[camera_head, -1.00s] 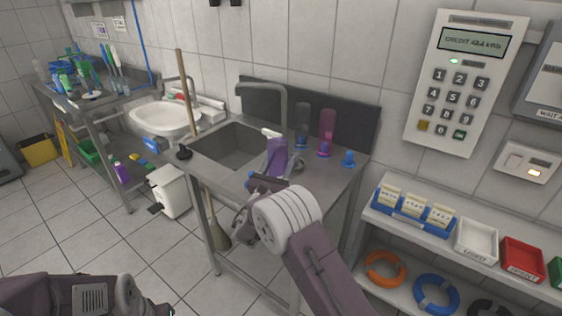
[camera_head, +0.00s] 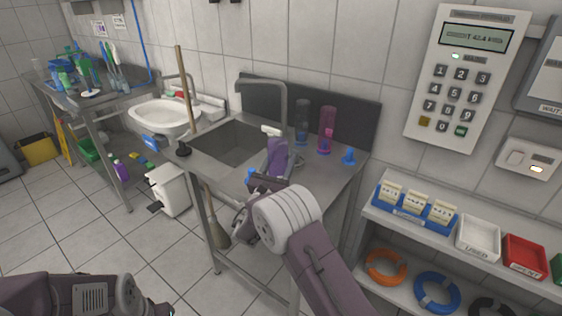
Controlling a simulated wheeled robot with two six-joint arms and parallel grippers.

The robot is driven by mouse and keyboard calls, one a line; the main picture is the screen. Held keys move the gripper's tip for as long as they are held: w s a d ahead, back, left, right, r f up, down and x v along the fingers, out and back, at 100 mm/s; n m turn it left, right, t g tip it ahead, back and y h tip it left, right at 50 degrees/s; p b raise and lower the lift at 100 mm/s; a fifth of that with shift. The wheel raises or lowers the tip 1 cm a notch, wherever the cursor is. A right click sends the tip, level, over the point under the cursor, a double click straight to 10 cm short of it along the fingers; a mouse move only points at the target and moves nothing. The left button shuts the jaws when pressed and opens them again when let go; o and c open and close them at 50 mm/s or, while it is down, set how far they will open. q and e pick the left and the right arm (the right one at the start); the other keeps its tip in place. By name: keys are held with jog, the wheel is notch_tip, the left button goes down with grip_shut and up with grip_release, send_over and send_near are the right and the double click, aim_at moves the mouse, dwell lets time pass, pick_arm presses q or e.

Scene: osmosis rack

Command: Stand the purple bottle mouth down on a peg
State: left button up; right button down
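A purple bottle (camera_head: 278,155) with a white top stands mouth up, leaning slightly, by the right side of the sink. My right gripper (camera_head: 270,181) is at its lower part, in front of it. The wrist hides most of the fingers, so their grip is unclear. A clear pink bottle (camera_head: 327,128) and a clear blue-grey bottle (camera_head: 302,122) stand by the backsplash. A small blue piece (camera_head: 250,175) shows left of the gripper. My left gripper is out of view; only its arm shows at lower left.
The steel sink basin (camera_head: 232,145) lies left of the bottle, with a tap (camera_head: 265,86) behind. A wooden-handled plunger (camera_head: 184,105) stands at its left. A shelf at right holds a blue card tray (camera_head: 413,218), a white tray (camera_head: 478,240) and a red tray (camera_head: 524,257).

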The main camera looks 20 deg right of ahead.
jog(key=shift+f+b, duration=0.35)
dwell(0.3)
grip_release()
dwell(0.5)
jog(key=shift+s+a+f, duration=0.2)
jog(key=shift+s+a, duration=0.25)
jog(key=shift+s, duration=0.05)
jog(key=shift+b+v, duration=1)
jog(key=shift+v, duration=3.3)
jog(key=shift+r, duration=0.1)
